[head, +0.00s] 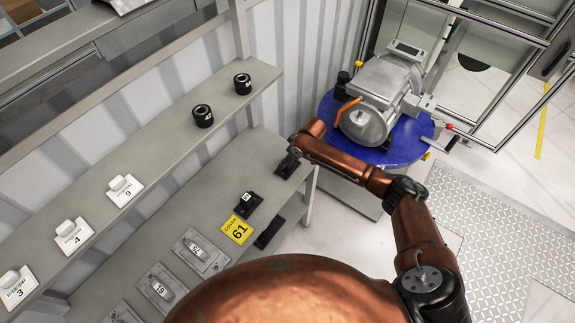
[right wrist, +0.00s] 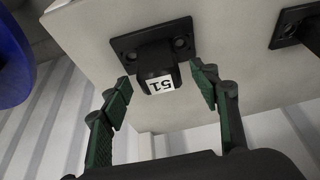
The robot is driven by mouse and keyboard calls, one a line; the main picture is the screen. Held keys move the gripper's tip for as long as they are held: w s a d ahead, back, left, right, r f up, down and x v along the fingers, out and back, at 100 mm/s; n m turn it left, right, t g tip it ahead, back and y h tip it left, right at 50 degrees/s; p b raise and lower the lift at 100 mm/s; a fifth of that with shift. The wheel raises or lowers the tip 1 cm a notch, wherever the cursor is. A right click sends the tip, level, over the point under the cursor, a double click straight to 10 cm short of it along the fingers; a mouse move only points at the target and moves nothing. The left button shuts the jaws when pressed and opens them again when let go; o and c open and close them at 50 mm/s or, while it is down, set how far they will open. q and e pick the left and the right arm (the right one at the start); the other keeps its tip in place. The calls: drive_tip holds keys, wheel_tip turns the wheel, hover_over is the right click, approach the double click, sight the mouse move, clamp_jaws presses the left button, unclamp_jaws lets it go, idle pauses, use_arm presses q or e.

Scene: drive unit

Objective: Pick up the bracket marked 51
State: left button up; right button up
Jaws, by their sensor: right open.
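The bracket marked 51 (right wrist: 153,50) is black, with a flat base plate, two bolt holes and a raised block with a white label. It sits on the grey shelf near its edge. In the right wrist view my right gripper (right wrist: 162,88) is open, its green-padded fingers on either side of the raised block, with gaps visible. In the head view my right gripper (head: 294,152) is over the shelf's right end and partly hides the black bracket (head: 286,168) there. My left gripper is not in view.
Another black bracket (head: 247,204) stands beside a yellow card marked 61 (head: 237,230), with a dark bracket (head: 268,233) nearby. Grey plates (head: 200,252) lie farther left. The upper shelf holds black rings (head: 203,116) and white-tagged parts (head: 122,189). A machine (head: 375,100) stands on a blue round table (head: 412,142).

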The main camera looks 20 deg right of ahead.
drive_tip(key=shift+w+a+f, duration=0.15)
drive_tip(key=shift+w+f, duration=0.05)
drive_tip(key=shift+f, duration=0.3)
drive_tip(key=shift+c, duration=0.7)
clamp_jaws()
drive_tip(key=shift+r, duration=0.1)
